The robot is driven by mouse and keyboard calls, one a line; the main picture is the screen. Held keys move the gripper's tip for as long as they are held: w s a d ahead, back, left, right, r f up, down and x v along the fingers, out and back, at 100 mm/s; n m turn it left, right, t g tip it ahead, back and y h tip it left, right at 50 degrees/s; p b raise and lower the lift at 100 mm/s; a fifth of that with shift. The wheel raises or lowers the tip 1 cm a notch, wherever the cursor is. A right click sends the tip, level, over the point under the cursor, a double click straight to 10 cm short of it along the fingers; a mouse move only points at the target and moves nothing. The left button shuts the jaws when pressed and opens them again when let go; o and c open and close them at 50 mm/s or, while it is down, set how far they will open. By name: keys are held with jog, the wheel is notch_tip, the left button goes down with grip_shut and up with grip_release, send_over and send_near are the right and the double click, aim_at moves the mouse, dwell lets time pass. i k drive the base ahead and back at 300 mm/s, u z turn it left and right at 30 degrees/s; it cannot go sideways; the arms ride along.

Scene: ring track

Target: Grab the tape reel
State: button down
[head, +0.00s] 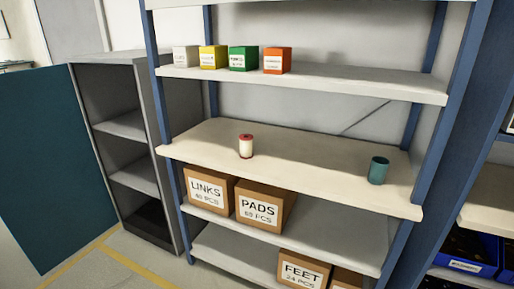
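A small reel with red ends and a cream-white middle, which looks like the tape reel (246,147), stands upright on the middle shelf (310,165) of a blue-framed rack in the head view. It sits left of the shelf's centre, near the front edge, with clear shelf around it. My gripper is not in view.
A teal cup (378,171) stands at the right of the same shelf. Several small boxes (243,58) line the shelf above. Cardboard boxes (264,206) fill part of the shelves below. A blue upright (425,150) bounds the rack's right side. An open grey cabinet (130,130) stands left.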

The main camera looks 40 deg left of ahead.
aim_at(246, 140)
jog(key=u, duration=1.8)
jog(key=k, duration=0.9)
jog(key=z, duration=0.05)
jog(key=i, duration=0.9)
jog(key=u, duration=0.55)
